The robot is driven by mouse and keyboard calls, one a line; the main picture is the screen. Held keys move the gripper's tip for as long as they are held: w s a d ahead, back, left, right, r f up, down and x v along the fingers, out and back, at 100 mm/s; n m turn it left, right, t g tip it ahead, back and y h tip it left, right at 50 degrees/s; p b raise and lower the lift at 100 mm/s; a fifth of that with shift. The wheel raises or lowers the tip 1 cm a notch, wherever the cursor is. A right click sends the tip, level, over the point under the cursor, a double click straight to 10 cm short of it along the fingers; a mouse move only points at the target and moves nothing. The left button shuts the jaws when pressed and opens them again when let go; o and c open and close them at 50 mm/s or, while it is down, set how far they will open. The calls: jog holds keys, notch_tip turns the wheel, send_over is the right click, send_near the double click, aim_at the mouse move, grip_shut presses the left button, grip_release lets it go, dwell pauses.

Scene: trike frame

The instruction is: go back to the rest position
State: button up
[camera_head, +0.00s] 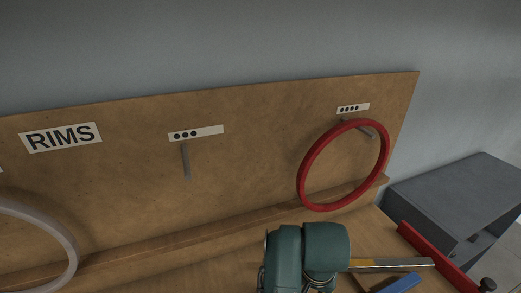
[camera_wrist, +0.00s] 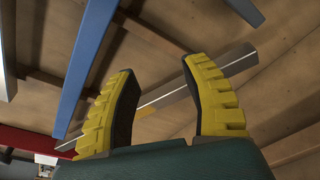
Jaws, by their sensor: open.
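My gripper (camera_wrist: 160,68) shows in the wrist view with its two yellow, ribbed fingers spread apart. It is open, and nothing is held between the fingers. Beyond them lies a grey metal bar (camera_wrist: 236,62) with a yellow section, which crosses the view at a slant behind the fingers. In the head view, my teal wrist (camera_head: 308,255) is at the bottom, right of centre, in front of the board; my fingers are not visible there.
A brown board (camera_head: 120,190) labelled RIMS carries a red rim (camera_head: 303,183) on its right hook and an empty middle hook (camera_head: 186,162). A pale rim (camera_head: 72,255) is at left. A blue bar (camera_head: 402,283) and red bar (camera_head: 432,252) are right of my wrist. A grey box (camera_head: 450,200) stands beyond.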

jog(key=w+a+r+n+t, duration=0.2)
jog(key=w+a+r+t, duration=0.1)
jog(key=r+t, duration=0.65)
jog(key=s+r+t, duration=0.5)
jog(key=s+r, duration=0.1)
jog(key=r, duration=0.6)
jog(key=s+a+r+n+t, duration=0.1)
jog(key=s+r+t, duration=0.4)
jog(key=r, duration=0.7)
jog(key=shift+s+a+r+n, duration=0.2)
jog(key=shift+s+n, duration=0.1)
jog(key=shift+s, duration=0.4)
jog(key=shift+t, duration=0.25)
